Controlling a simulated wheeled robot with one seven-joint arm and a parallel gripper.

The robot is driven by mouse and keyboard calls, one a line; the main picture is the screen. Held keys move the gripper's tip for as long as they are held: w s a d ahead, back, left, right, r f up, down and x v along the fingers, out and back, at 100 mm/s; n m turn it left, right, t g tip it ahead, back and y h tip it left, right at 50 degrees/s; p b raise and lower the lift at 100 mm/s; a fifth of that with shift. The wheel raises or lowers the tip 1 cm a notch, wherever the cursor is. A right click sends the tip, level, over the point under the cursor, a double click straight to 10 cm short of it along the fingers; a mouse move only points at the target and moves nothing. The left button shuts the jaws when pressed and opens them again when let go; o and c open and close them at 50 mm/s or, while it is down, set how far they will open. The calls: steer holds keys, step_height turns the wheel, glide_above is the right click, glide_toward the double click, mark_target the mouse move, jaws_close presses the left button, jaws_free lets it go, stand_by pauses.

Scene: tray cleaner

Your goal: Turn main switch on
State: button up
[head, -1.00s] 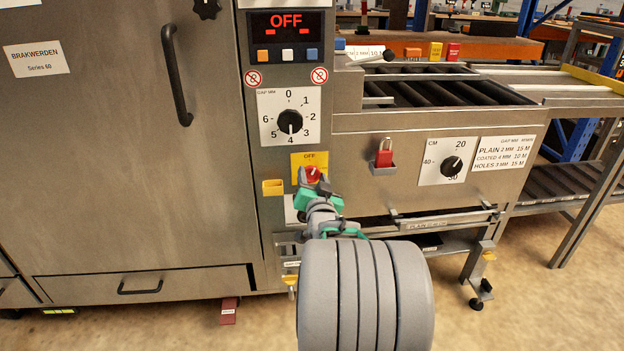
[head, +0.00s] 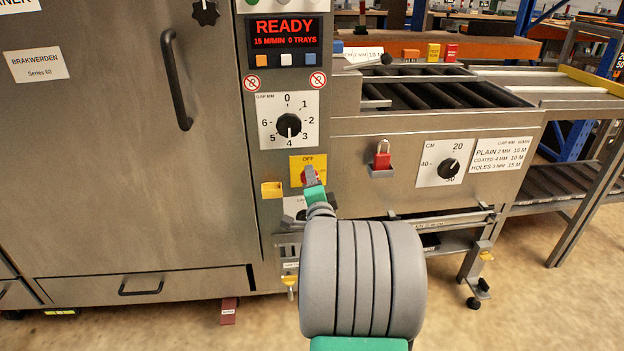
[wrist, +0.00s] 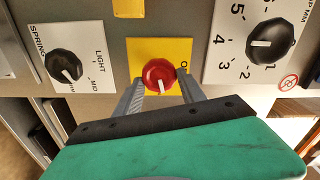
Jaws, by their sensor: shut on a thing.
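The main switch is a red rotary knob (wrist: 159,76) with a white pointer, on a yellow plate (head: 296,164) marked OFF at its top in the head view. My gripper (wrist: 162,88) is at the knob, with one grey finger on each side, shut on it. In the head view my gripper (head: 311,178) and wrist cover most of the knob. The display (head: 285,35) above reads READY, 15 M/MIN, 0 TRAYS in red.
A black gap dial (head: 289,126) sits above the switch, pointing near 4. A yellow holder (head: 271,190) is left of it. A red padlock (head: 382,156) and a CM dial (head: 448,168) are to the right. A brush-type dial (wrist: 66,66) shows in the wrist view.

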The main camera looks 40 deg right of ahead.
steer(key=shift+m+p, duration=0.45)
steer(key=shift+m, duration=0.75)
steer(key=o, duration=1.3)
steer(key=shift+o, duration=0.2)
steer(key=p+v, duration=0.1)
steer(key=v, duration=0.6)
steer(key=shift+s+a, duration=0.25)
